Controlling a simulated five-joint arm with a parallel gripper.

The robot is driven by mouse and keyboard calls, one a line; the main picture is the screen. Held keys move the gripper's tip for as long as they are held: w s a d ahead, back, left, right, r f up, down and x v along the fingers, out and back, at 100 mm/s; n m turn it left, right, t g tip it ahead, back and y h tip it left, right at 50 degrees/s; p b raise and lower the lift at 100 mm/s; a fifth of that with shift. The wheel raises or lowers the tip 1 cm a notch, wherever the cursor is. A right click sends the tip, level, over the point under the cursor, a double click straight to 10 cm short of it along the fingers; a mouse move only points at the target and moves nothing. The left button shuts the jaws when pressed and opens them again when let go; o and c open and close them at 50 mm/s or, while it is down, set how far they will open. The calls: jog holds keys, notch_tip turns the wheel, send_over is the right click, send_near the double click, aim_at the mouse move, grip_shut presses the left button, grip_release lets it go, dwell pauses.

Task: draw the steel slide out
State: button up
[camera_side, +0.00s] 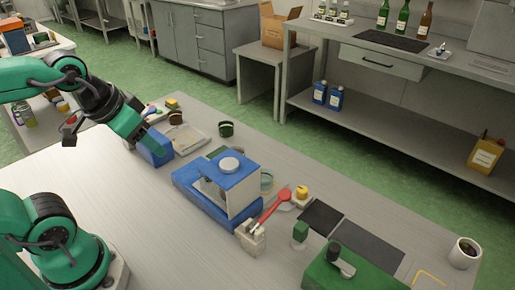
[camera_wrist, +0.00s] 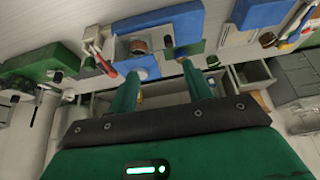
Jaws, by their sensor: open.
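A blue fixture (camera_side: 236,181) with a wide blue base, pale side panels and a round white knob on top stands mid-table. It also shows upside down in the wrist view (camera_wrist: 178,20). A greyish plate (camera_side: 207,187) shows in its opening; I cannot tell surely whether this is the steel slide. In the wrist view a thin grey-green strip (camera_wrist: 184,49) lies across that opening. My gripper (camera_side: 131,133) is open and empty, apart from the fixture, beside a smaller blue block at the left. Its two green fingers (camera_wrist: 161,70) are spread in the wrist view.
The smaller blue block (camera_side: 156,147) and a shallow tray (camera_side: 188,139) lie left of the fixture. A red-handled tool (camera_side: 277,204), a pale clamp-like piece (camera_side: 250,238), dark mats (camera_side: 365,248), a green box (camera_side: 345,272) and a mug (camera_side: 465,252) lie right. The front-left table is clear.

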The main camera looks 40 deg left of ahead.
jog(key=c, duration=0.4)
jog(key=shift+w+a+f+m+g, duration=0.3)
jog(key=shift+w+f+g, duration=0.65)
jog(key=shift+w+f, duration=1.1)
jog(key=shift+w+a+f+m+g, duration=0.3)
jog(key=shift+w+f+g, duration=0.7)
jog(key=shift+w, duration=1.85)
jog(key=shift+w+a+f+m+g, duration=0.3)
jog(key=shift+w+f+g, duration=0.55)
jog(key=shift+w+f, duration=1.25)
jog(key=shift+w+r, duration=0.3)
jog(key=shift+f, duration=3.8)
grip_shut()
